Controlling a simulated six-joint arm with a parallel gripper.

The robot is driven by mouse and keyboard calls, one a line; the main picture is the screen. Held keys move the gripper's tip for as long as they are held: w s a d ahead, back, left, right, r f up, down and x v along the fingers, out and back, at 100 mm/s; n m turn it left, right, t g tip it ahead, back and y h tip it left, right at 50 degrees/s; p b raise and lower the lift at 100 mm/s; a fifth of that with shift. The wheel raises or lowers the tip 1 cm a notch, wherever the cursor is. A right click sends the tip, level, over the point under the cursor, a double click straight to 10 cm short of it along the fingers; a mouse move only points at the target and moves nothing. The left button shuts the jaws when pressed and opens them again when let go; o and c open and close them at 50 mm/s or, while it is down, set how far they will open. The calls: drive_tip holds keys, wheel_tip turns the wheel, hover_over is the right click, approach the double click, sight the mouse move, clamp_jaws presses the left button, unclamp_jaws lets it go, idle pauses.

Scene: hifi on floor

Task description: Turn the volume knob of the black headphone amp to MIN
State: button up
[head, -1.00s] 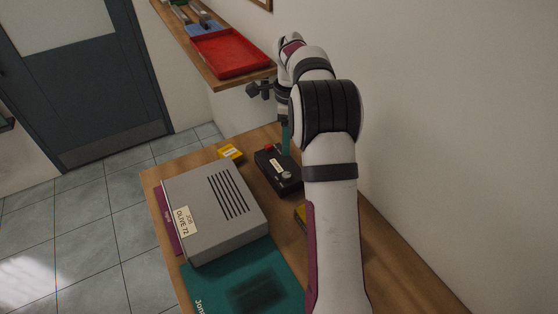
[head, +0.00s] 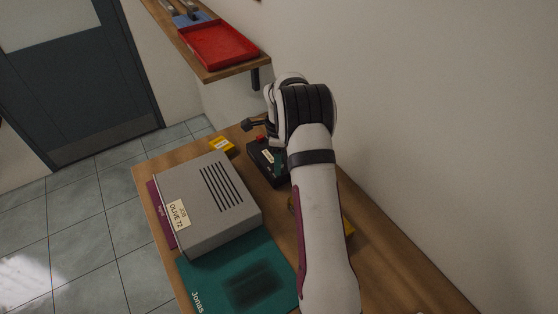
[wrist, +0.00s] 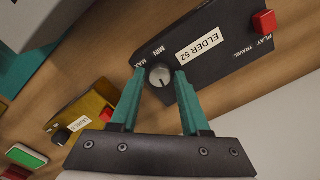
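The black headphone amp (wrist: 220,50) lies on the wooden table, with a label "ELDER 52" and a red button in the wrist view. Its silver volume knob (wrist: 160,75) has MIN and MAX printed beside it. A dark mark on the knob seems to point away from both words. My gripper (wrist: 159,71) has its teal fingers apart, one on each side of the knob in the picture, with a small gap each side. I cannot tell how far above the knob the tips are. In the head view the amp (head: 256,157) is partly hidden by my arm, and the knob is hidden.
Another yellow device (wrist: 92,108) is near the gripper. A wall shelf holds a red tray (head: 218,46).

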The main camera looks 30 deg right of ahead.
clamp_jaws()
drive_tip(key=shift+n, duration=0.3)
drive_tip(key=n, duration=0.5)
drive_tip(key=shift+n, duration=0.3)
drive_tip(key=n, duration=1.2)
drive_tip(key=shift+n, duration=0.3)
drive_tip(key=n, duration=0.6)
drive_tip(key=shift+n, duration=0.3)
